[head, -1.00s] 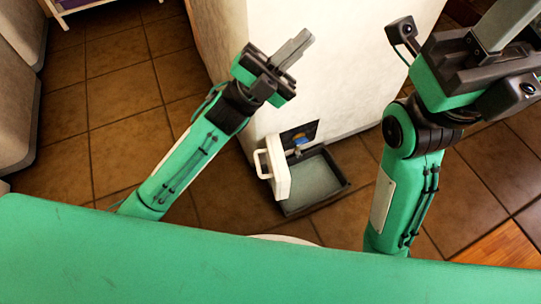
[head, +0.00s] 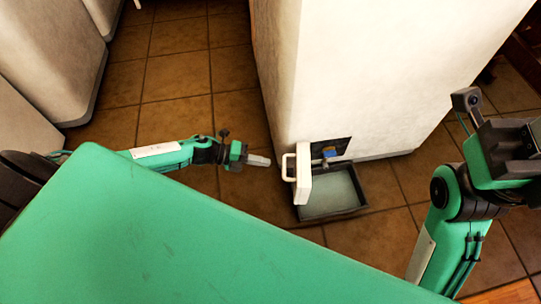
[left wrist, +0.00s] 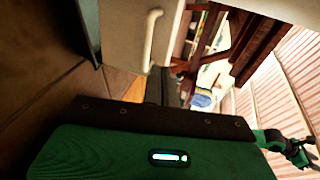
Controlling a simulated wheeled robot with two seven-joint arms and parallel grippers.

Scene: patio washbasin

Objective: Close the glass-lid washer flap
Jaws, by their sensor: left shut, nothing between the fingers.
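The white flap (head: 303,178) stands open, sticking out from the low dark opening (head: 330,149) in the pale block. Its white handle (head: 287,167) faces left. In the left wrist view a white panel (left wrist: 120,38) with a white bar handle (left wrist: 151,40) shows at the top. No glass can be made out on the flap. My left gripper (head: 259,160) is shut and empty, just left of the handle, with a small gap in the picture. My right gripper (head: 528,140) is at the right edge, partly cut off, far from the flap.
A dark-rimmed grey tray (head: 362,207) lies right of the flap, in front of the opening, with a small blue item (head: 329,153) behind it. The pale block (head: 390,70) rises above. Tiled floor (head: 170,80) left of it is clear. Pale rounded units (head: 45,50) stand far left.

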